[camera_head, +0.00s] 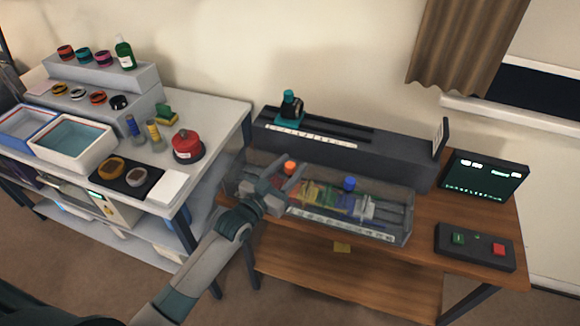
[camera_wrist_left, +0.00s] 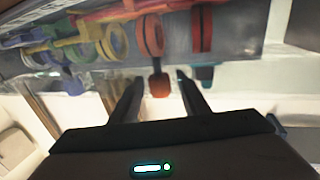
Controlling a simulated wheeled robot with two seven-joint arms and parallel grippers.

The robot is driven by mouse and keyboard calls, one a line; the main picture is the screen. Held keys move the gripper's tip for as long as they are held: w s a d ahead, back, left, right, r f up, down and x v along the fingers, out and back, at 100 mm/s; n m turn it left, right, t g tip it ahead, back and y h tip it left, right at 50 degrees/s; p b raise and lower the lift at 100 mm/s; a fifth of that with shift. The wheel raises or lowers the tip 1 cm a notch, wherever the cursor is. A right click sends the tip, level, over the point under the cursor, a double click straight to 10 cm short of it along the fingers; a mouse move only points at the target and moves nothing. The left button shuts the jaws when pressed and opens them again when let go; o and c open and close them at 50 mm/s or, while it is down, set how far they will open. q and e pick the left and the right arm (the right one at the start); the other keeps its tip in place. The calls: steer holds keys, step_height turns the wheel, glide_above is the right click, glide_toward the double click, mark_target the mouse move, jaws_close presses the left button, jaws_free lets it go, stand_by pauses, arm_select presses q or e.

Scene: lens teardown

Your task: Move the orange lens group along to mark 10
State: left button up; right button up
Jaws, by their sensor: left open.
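The orange lens group shows in the head view as an orange knob (camera_head: 290,167) at the left part of a clear trough (camera_head: 408,232). In the left wrist view, its orange ring (camera_wrist_left: 152,36) has a stem ending in the orange knob (camera_wrist_left: 159,86). My left gripper (camera_head: 283,176) is open at the trough's left part. In the left wrist view, its fingertips (camera_wrist_left: 159,77) stand on either side of the knob, with gaps showing. A pale scale strip (camera_head: 340,226) runs along the trough's front; its marks are too small to read. My right gripper is not in view.
Yellow-green parts (camera_head: 312,193) and a blue knob (camera_head: 349,183) stand right of the orange knob in the trough. A dark rail bench (camera_head: 400,160) stands behind. A button box (camera_head: 474,246) and screen (camera_head: 485,177) are at right. A white table (camera_head: 222,125) is at left.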

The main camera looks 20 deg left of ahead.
mark_target(262, 161)
arm_select(q)
steer(key=shift+c, duration=0.7)
jaws_close()
steer(key=a+b, duration=0.1)
steer(key=a, duration=0.7)
steer(key=shift+w+a+f, duration=0.1)
steer(key=shift+a, duration=0.3)
steer(key=shift+o, duration=0.7)
jaws_free()
steer(key=shift+a, duration=0.15)
